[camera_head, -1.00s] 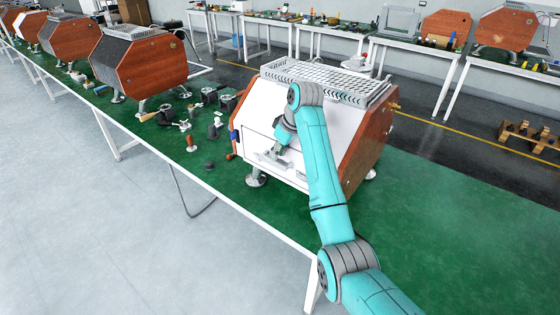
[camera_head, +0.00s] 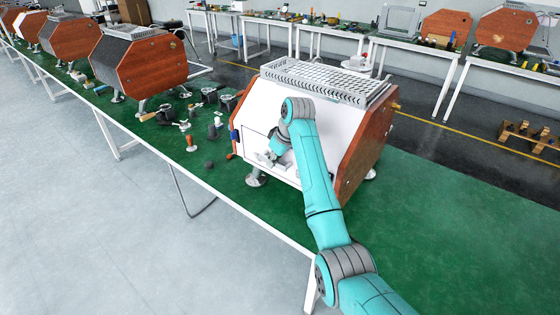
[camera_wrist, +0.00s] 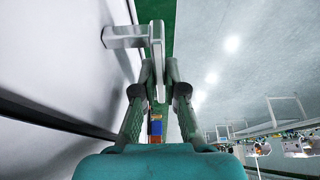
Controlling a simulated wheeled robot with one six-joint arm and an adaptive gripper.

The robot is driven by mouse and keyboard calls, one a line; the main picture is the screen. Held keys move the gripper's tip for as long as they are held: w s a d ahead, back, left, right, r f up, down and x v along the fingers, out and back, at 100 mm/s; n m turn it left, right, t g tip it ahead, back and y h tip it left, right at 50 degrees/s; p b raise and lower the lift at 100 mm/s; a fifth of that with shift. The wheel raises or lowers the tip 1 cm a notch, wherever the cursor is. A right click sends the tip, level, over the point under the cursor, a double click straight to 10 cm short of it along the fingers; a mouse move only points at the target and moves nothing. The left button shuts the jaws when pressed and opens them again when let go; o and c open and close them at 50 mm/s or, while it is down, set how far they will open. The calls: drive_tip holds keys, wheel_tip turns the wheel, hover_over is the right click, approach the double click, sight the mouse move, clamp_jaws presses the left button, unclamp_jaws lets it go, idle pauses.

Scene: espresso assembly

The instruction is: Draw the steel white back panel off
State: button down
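The white back panel (camera_head: 256,138) is on the near sloping face of the espresso machine, between its wooden sides. It fills the left of the wrist view (camera_wrist: 60,60). A steel handle (camera_wrist: 157,45) stands out from it on a short post. My gripper (camera_wrist: 160,72) reaches the handle from the right in the head view. Its two fingers lie close on either side of the handle bar and appear shut on it. The exact finger contact is hard to see. In the head view my arm hides part of the panel and most of the gripper.
The machine stands on a green table (camera_head: 420,215). Small loose parts, among them a tamper (camera_head: 189,141), lie left of the machine. Another wooden-sided machine (camera_head: 138,62) stands farther left. The green surface right of the machine is clear.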

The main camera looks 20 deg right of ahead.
drive_tip(key=shift+r, duration=0.15)
drive_tip(key=shift+s+a, duration=0.25)
drive_tip(key=shift+a, duration=0.15)
idle(0.4)
drive_tip(key=shift+s+a, duration=0.35)
drive_tip(key=shift+a, duration=0.2)
drive_tip(key=shift+s+a, duration=0.2)
drive_tip(key=shift+s+a, duration=0.9)
drive_tip(key=shift+a, duration=0.3)
drive_tip(key=shift+s+a, duration=0.85)
drive_tip(key=shift+a, duration=0.3)
